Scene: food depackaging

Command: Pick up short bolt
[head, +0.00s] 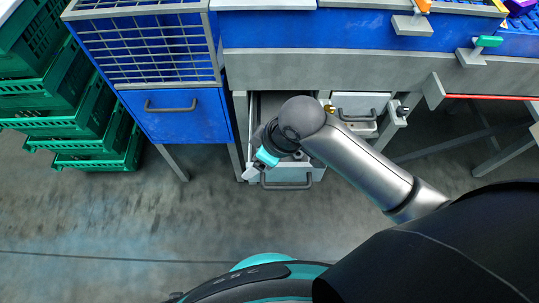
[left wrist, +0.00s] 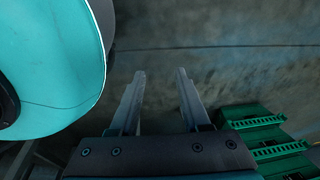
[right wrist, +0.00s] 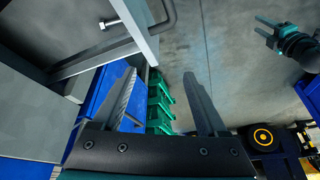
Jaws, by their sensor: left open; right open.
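A silver bolt (right wrist: 112,22) with a hex head shows in the right wrist view, near the edge of the open grey drawer (right wrist: 140,25). I cannot tell whether it is the short bolt. My right gripper (right wrist: 159,76) is open and empty, with the bolt above and left of its fingers in that view. In the head view the right gripper is over the drawer's front left and mostly hidden by its own wrist. My left gripper (left wrist: 158,85) is open and empty over bare floor in the left wrist view.
The drawer's handle (head: 287,186) faces me. A blue cabinet (head: 180,118) stands left of it and green crates (head: 100,140) are stacked farther left. A closed smaller drawer (head: 358,103) is at the right. The floor in front is clear.

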